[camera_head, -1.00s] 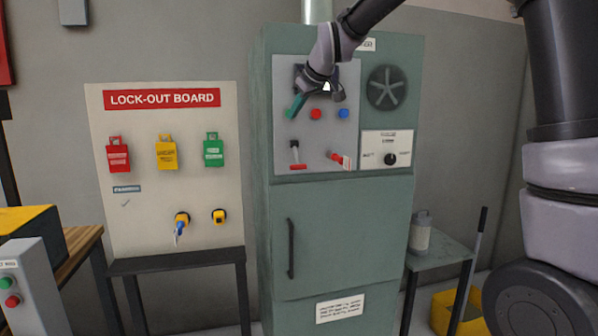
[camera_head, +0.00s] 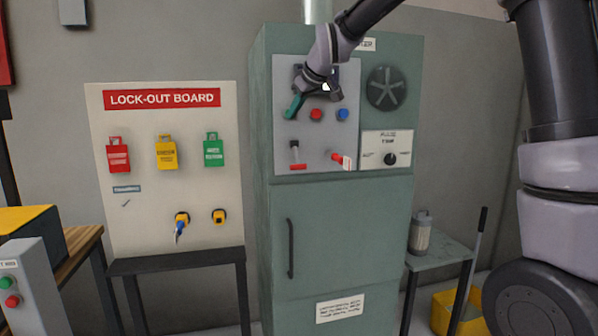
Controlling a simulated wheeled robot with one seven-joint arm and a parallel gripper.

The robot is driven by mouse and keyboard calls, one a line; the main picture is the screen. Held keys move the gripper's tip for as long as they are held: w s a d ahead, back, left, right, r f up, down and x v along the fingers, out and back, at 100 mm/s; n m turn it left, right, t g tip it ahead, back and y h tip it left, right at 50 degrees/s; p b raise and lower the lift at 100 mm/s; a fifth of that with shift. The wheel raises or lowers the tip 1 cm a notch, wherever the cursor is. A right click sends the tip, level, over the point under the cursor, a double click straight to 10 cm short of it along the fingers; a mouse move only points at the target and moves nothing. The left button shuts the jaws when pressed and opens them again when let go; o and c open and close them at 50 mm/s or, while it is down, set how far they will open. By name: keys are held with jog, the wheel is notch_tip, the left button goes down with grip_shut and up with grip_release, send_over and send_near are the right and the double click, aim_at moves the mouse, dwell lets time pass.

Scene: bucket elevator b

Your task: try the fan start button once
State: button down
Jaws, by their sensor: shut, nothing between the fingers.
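The grey-green cabinet (camera_head: 340,235) has a light control panel (camera_head: 325,162) at its upper left. The fingertips are at or very close to the panel face; contact cannot be told.
The lock-out board (camera_head: 165,240) with coloured tags stands left. A small side table (camera_head: 440,253) holds a canister (camera_head: 421,234).

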jog(key=shift+w+a, duration=0.1)
jog(key=shift+w, duration=0.3)
dwell(0.3)
jog(key=shift+s, duration=0.1)
jog(key=shift+s+d, duration=0.15)
jog(key=shift+s, duration=0.35)
jog(key=shift+s+d, duration=0.15)
jog(key=shift+s, duration=0.35)
jog(key=s+d, duration=0.1)
jog(key=s, duration=0.4)
jog(key=shift+s+d, duration=0.3)
jog(key=shift+s, duration=0.1)
jog(key=shift+d, duration=0.1)
